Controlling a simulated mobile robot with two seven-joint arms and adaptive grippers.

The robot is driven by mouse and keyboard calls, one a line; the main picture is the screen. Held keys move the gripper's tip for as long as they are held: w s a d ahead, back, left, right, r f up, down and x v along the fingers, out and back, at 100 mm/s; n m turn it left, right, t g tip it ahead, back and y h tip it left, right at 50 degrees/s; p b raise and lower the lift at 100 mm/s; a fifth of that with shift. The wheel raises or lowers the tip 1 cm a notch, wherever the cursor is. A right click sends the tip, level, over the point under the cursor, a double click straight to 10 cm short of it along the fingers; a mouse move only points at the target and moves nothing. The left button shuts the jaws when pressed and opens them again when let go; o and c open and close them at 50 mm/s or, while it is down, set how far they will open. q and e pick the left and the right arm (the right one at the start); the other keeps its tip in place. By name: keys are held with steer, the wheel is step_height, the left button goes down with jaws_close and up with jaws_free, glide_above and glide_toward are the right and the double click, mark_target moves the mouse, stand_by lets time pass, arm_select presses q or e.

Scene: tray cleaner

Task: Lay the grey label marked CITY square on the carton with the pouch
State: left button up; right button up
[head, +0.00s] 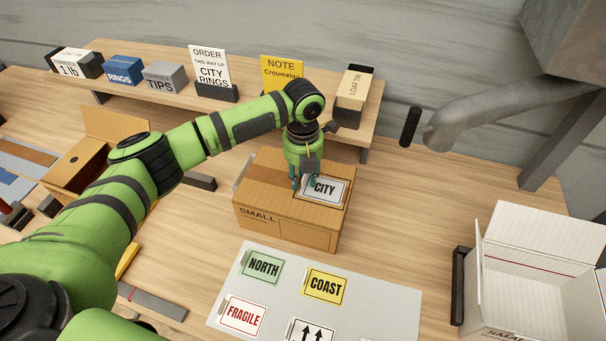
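The light grey CITY label (327,188) is at the right part of the top of a closed brown carton (287,232) marked SMALL. A dark outline shows around the label; I cannot tell whether this is the pouch. The label looks roughly in line with the carton's edges, but I cannot tell whether it lies flat or is just above the top. My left gripper (304,183) points down at the label's left edge, its teal fingertips close to it. The gripper hides that edge, and its grip is unclear. My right gripper is not in view.
A pale sheet (390,302) in front holds NORTH (263,264), COAST (324,286), FRAGILE (243,315) and arrow labels. An open white carton (530,297) stands at right, an open brown carton (77,168) at left. A shelf (230,108) behind carries boxes and signs.

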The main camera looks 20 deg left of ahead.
arm_select(q)
steer(key=shift+r, duration=0.1)
step_height(320, 180, up, 12)
stand_by(0.4)
